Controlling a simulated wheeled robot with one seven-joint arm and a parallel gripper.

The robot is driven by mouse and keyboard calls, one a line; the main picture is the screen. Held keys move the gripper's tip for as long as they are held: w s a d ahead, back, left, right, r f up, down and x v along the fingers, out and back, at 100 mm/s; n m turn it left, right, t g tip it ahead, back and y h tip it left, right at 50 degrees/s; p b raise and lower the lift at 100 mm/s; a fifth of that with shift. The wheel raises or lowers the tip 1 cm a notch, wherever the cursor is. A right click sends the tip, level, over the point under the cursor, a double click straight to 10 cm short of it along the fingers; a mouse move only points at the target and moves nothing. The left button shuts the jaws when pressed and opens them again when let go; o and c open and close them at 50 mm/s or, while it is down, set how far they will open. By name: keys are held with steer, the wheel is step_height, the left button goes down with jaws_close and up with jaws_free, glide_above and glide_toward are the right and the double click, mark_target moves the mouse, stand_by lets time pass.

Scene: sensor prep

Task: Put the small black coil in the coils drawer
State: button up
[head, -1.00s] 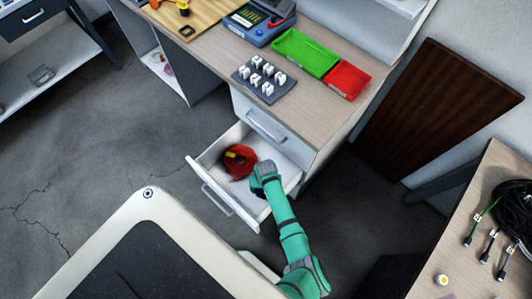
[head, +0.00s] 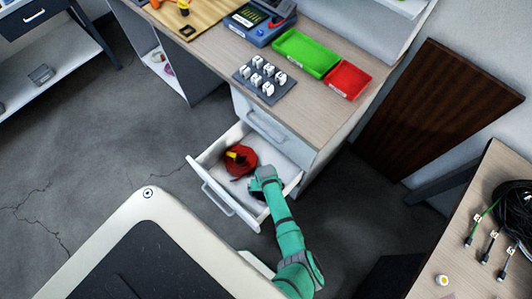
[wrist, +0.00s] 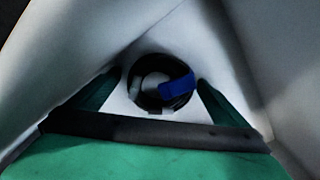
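The small black coil (wrist: 133,92) with a blue band lies on the pale drawer floor, between and just beyond my fingertips in the wrist view. My gripper (wrist: 160,82) is open, its two green fingers on either side of the coil with a narrow gap showing. In the head view my gripper reaches down into the open drawer (head: 224,199), and my wrist hides most of the coil there. A red coil (head: 241,168) with a yellow band lies in the same drawer, left of my gripper. I cannot read a drawer label.
The drawer walls stand close around my gripper. The desk top (head: 318,112) above holds a green tray (head: 305,53), a red tray (head: 347,80) and a dark rack (head: 262,83) of white-labelled items. A table with black cables (head: 516,212) stands at the right.

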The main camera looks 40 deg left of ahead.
step_height(320, 180, up, 12)
steer(key=shift+r, duration=0.15)
stand_by(0.7)
steer(key=shift+a, duration=0.1)
